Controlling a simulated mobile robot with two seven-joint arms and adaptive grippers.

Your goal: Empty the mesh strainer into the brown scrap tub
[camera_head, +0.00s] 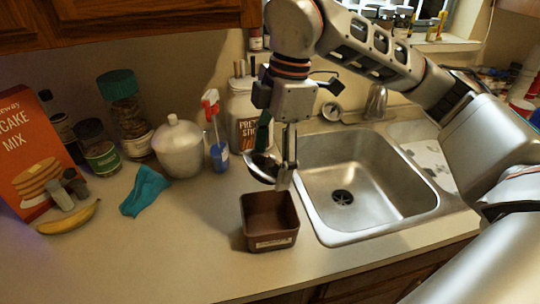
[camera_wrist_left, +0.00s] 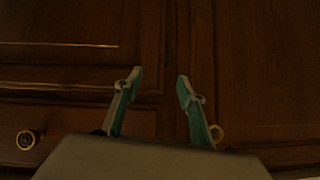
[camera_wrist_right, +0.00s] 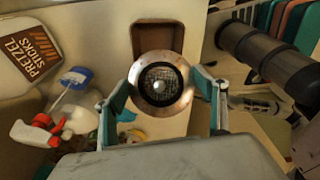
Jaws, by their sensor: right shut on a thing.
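The mesh strainer (camera_head: 262,168) is a small round metal piece held above and just behind the scrap tub. In the right wrist view its round rim and dark mesh centre (camera_wrist_right: 160,84) sit between the fingers. My right gripper (camera_head: 277,172) is shut on the strainer, pointing down. I cannot tell what is in the strainer. The brown scrap tub (camera_head: 270,239) stands on the counter left of the sink; its visible inside looks empty. It also shows beyond the strainer in the right wrist view (camera_wrist_right: 158,36). My left gripper (camera_wrist_left: 160,82) is open and empty before wooden cabinet fronts.
The steel sink (camera_head: 365,180) lies right of the tub. A spray bottle (camera_head: 218,150), pretzel jar (camera_head: 243,120) and lidded canister (camera_head: 180,148) stand behind left. A teal cloth (camera_head: 145,190) and banana (camera_head: 68,218) lie further left. The front counter is clear.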

